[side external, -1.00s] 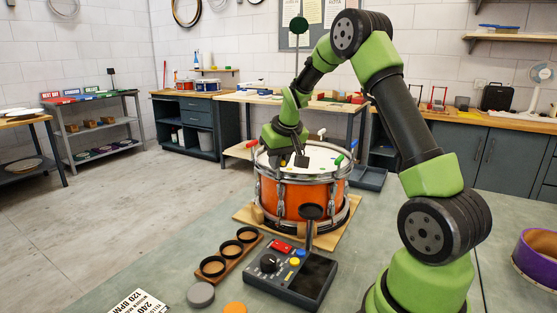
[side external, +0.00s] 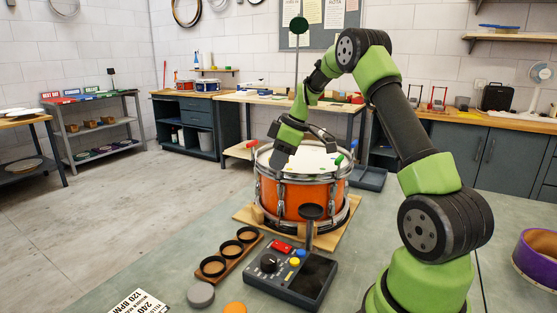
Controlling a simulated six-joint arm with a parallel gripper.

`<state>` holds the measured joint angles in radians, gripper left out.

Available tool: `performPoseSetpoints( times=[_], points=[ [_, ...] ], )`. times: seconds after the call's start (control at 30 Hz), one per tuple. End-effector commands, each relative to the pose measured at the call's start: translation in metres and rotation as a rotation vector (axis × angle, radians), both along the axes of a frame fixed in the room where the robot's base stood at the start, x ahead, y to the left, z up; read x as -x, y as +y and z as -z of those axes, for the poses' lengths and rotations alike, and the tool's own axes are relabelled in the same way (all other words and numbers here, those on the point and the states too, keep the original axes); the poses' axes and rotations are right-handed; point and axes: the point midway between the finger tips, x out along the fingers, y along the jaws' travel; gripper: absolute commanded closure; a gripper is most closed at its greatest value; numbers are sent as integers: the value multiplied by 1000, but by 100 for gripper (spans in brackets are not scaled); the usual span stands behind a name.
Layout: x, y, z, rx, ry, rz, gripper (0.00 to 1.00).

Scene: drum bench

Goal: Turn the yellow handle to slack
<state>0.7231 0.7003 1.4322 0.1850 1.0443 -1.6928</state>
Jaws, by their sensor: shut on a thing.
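The orange snare drum (side external: 300,197) stands on a wooden board on the bench, with a pale head and a metal rim. My gripper (side external: 280,164) points down at the front-left part of the rim and is shut on the yellow handle. The gripper hides that handle, so its angle cannot be seen.
A control box (side external: 290,277) with a black dial and coloured buttons stands in front of the drum. A wooden holder with round cups (side external: 226,254) lies to its left. A grey disc (side external: 200,294) and a purple drum shell (side external: 537,262) are nearby.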

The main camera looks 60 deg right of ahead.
Motion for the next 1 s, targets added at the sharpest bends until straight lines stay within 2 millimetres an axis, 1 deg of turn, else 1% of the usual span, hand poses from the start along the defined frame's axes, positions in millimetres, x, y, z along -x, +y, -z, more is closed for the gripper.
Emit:
performPoseSetpoints(
  times=[0.7, 1.0],
  points=[
    [0, -1, 0, 6, 2, -679, 100],
    [0, -1, 0, 5, 2, -923, 100]
  ],
)
